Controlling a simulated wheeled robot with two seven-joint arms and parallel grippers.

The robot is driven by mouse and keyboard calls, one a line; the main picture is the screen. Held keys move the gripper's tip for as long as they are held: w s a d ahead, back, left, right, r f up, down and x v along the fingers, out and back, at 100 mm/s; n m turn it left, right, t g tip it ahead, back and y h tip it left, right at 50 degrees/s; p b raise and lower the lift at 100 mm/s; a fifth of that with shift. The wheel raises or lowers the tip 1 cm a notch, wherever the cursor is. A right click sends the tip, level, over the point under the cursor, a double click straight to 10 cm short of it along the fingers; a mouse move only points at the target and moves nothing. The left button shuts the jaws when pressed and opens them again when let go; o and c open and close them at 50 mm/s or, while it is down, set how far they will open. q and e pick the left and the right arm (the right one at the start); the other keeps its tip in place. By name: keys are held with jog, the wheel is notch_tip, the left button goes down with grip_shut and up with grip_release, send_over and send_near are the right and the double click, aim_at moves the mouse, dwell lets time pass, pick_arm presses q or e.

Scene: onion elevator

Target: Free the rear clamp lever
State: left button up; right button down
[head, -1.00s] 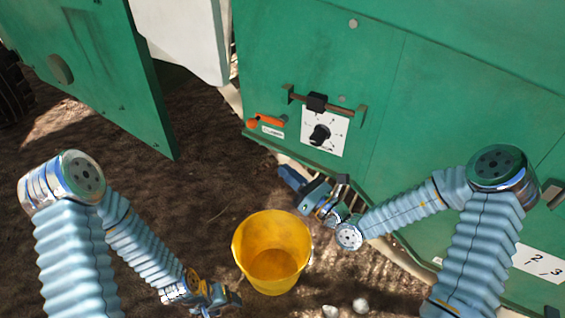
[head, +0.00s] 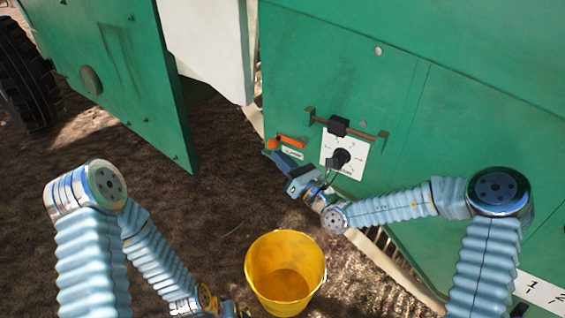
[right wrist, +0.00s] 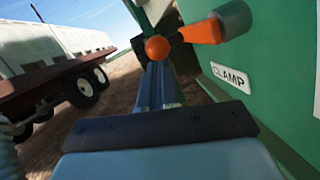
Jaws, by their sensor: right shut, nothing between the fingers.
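The orange clamp lever (head: 290,141) with its round knob sits low on the green machine panel, above a small label. In the right wrist view the lever (right wrist: 205,30) runs left to an orange ball knob (right wrist: 156,47), and the label (right wrist: 230,77) reads "CLAMP". My right gripper (head: 275,157) is shut and empty, its tip just below the knob. In the right wrist view the shut fingers (right wrist: 156,88) point at the knob; I cannot tell whether they touch it. My left gripper (head: 225,308) is low, partly cut off by the bottom edge.
A black dial (head: 341,158) on a white plate sits right of the lever, under a bar with a black block (head: 338,126). A yellow bucket (head: 285,250) stands on the soil below. A green door panel (head: 120,80) stands open at left. A trailer (right wrist: 50,65) is behind.

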jog(key=shift+f, duration=0.1)
jog(key=shift+a+m+t+y+b, duration=0.1)
jog(key=shift+m+t+y+b, duration=0.3)
jog(key=shift+t, duration=0.4)
